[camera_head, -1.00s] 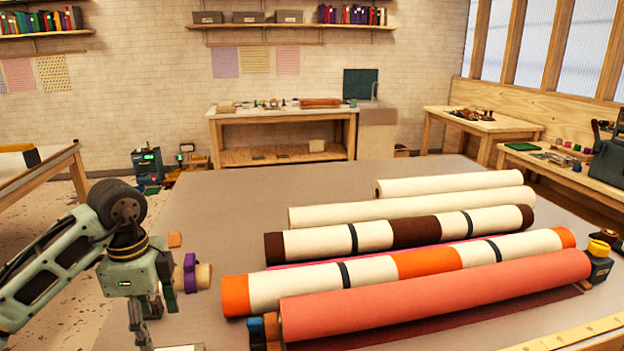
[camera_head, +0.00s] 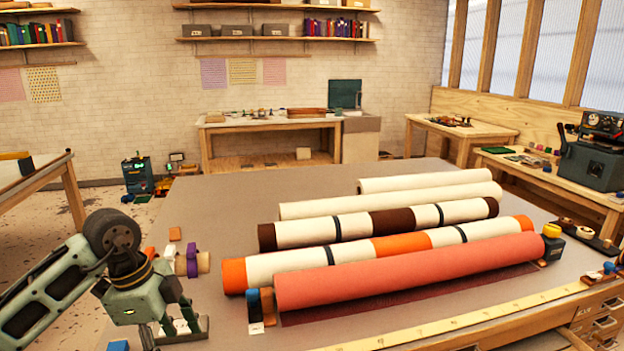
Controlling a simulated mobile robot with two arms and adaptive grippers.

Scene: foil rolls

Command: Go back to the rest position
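My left gripper (camera_head: 178,332) hangs low over the left front part of the big grey table (camera_head: 235,199), left of the rolls and apart from them. Its fingers point down and look spread, with nothing seen between them. My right gripper is not in view. A coral roll (camera_head: 405,272) lies at the front of the table. Behind it lie an orange-and-cream roll (camera_head: 330,256), a brown-and-cream roll (camera_head: 310,233) and two plain cream rolls (camera_head: 390,201), (camera_head: 425,180).
A tape roll with a purple band (camera_head: 192,262) and an orange block (camera_head: 175,234) lie near my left arm. A blue-topped block (camera_head: 254,302) stands at the coral roll's left end. A yellow ruler strip (camera_head: 450,324) runs along the front edge. The table's left back is clear.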

